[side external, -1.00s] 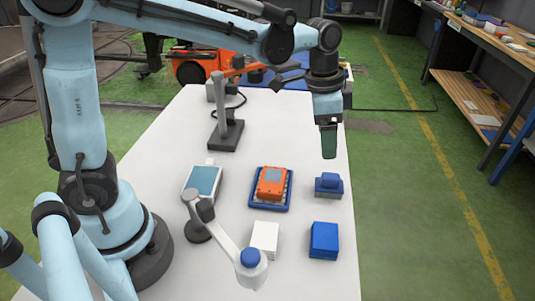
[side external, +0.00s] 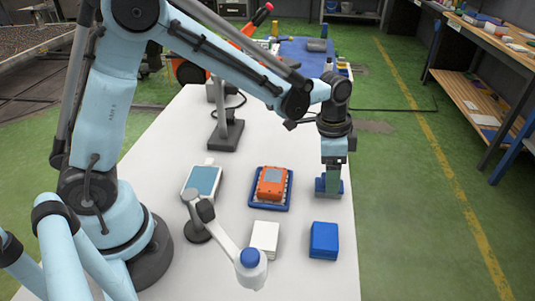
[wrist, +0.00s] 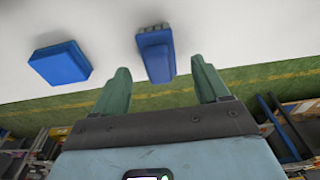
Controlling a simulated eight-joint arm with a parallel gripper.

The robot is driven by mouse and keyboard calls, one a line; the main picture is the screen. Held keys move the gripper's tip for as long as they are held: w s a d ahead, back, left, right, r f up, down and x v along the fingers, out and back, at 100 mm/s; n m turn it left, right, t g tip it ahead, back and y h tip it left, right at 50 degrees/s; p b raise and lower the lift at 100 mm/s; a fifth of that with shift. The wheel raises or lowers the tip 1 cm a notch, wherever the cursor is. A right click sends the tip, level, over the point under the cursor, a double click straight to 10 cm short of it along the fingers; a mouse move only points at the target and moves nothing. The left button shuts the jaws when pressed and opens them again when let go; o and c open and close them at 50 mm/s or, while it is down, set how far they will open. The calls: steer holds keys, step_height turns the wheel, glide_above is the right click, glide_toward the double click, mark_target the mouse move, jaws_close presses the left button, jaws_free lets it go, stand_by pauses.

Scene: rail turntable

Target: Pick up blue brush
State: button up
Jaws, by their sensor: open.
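The blue brush (side external: 320,187) stands near the right edge of the white table. In the side view it is partly hidden behind my gripper (side external: 333,184). In the wrist view the blue brush (wrist: 155,53) lies ahead of and between the two green fingertips, with a gap on both sides. My gripper is open and empty. Its fingers point down at the brush; whether they reach down around it I cannot tell.
A blue box (side external: 324,240) sits nearer the camera, with a white box (side external: 264,238) beside it. An orange device (side external: 272,183) rests in a blue tray (side external: 254,206) left of the brush. A teal-screened device (side external: 203,180) and a black stand (side external: 225,135) are further left.

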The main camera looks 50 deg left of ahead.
steer(key=shift+d+f, duration=0.15)
steer(key=shift+f, duration=1.8)
steer(key=c, duration=1.2)
steer(key=shift+c, duration=0.2)
steer(key=shift+r, duration=0.4)
step_height(320, 180, up, 4)
steer(key=shift+d+f, duration=0.1)
steer(key=shift+f, duration=0.05)
steer(key=s+d+r, duration=0.6)
steer(key=s+d, duration=0.2)
steer(key=shift+r, duration=0.25)
